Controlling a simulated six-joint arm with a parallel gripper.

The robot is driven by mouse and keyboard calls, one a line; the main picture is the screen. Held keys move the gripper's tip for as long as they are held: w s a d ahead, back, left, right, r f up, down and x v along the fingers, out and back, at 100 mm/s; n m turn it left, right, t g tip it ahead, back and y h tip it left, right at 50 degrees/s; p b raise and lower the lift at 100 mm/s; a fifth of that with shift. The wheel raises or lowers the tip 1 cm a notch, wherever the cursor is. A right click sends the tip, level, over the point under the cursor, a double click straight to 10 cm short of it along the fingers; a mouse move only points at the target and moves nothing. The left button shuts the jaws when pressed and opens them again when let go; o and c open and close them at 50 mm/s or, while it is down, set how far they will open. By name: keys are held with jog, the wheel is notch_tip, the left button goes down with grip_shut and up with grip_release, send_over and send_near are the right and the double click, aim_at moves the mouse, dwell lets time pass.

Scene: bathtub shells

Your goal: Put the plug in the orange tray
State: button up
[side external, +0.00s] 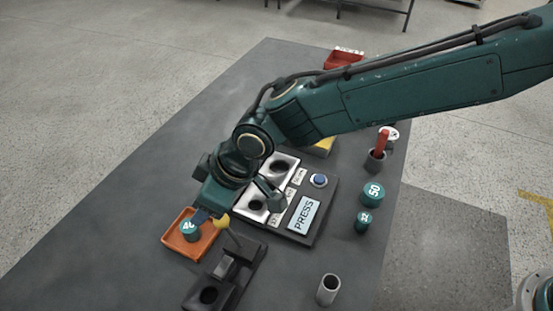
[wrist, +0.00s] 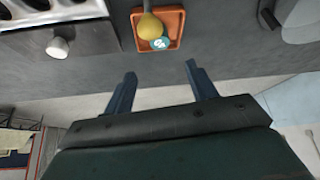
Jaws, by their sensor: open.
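The orange tray (side external: 196,249) lies on the grey table at the lower left. A short teal cylinder with a white number on top (side external: 190,230), apparently the plug, sits inside it. In the wrist view the orange tray (wrist: 176,16) is at the top middle, and the teal plug (wrist: 160,44) shows in its near part, below a yellow ball. My gripper (wrist: 160,74) is open, with empty space between its two dark blue fingers. In the side view my gripper (side external: 203,214) is above and beside the tray, near the plug; part of the fingers is hidden by its body.
A yellow ball knob (side external: 222,220) on a thin lever rises from a black fixture (side external: 226,268) beside the tray. A panel with a PRESS screen (side external: 303,214) stands right of my gripper. Other teal cylinders (side external: 373,193) and a grey tube (side external: 328,289) are farther right. The table's left is clear.

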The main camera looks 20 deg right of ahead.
jog(key=d+r+m+t+h, duration=0.1)
jog(key=d+r+m, duration=0.1)
jog(key=d+r, duration=0.6)
jog(key=s+d+r+m, duration=0.15)
jog(key=d+r, duration=0.25)
jog(key=d, duration=0.7)
jog(key=d+r+m+t+h, duration=0.1)
jog(key=d+r+m, duration=0.1)
jog(key=d+r, duration=0.6)
jog(key=s+d+f+m+h, duration=0.2)
jog(key=s+d+m, duration=0.4)
jog(key=s+d, duration=1.4)
jog(key=shift+s+d+h, duration=0.4)
jog(key=shift+d+h, duration=0.1)
jog(key=shift+d, duration=0.4)
jog(key=shift+f, duration=0.1)
